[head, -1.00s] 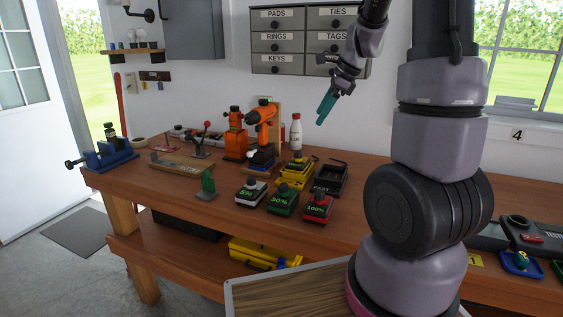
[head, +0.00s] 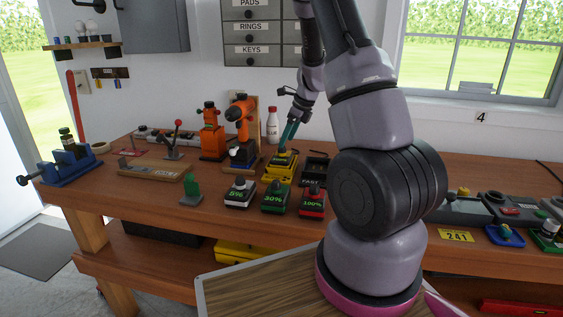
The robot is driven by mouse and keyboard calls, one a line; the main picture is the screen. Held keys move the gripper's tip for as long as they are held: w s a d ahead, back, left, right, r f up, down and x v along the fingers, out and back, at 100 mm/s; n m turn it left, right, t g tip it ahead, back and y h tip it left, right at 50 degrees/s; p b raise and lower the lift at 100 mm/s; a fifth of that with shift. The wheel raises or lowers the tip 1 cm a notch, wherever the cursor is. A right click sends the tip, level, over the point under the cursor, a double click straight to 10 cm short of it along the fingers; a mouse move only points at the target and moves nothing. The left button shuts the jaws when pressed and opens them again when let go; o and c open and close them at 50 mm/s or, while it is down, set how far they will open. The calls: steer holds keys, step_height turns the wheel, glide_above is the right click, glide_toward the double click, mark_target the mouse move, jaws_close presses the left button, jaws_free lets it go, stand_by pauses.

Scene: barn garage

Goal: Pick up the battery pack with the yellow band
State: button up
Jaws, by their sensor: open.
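A black and yellow unit (head: 279,170), apparently the battery pack with the yellow band seated on a yellow base, stands on the workbench left of a dark charger marked FAST (head: 314,168). Where pack and base divide is too small to tell. My gripper (head: 287,143) has teal fingers pointing down, right over the top of this unit. It is open; whether the fingers touch the pack or stand around its top cannot be told. Three other packs stand in front: white-banded 5% (head: 239,194), green 30% (head: 275,197) and red 100% (head: 312,201).
Orange drills (head: 241,120) stand just left of the gripper, with a white bottle (head: 272,125) behind. A blue vise (head: 68,168) is at the far left. My arm hides the middle right of the bench (head: 140,206). Several items lie at the far right.

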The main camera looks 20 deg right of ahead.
mark_target(282, 156)
steer(key=x, duration=0.4)
steer(key=shift+w+a+f, duration=0.15)
steer(key=shift+w+f, duration=0.05)
steer(key=shift+w, duration=0.15)
jaws_close()
stand_by(1.1)
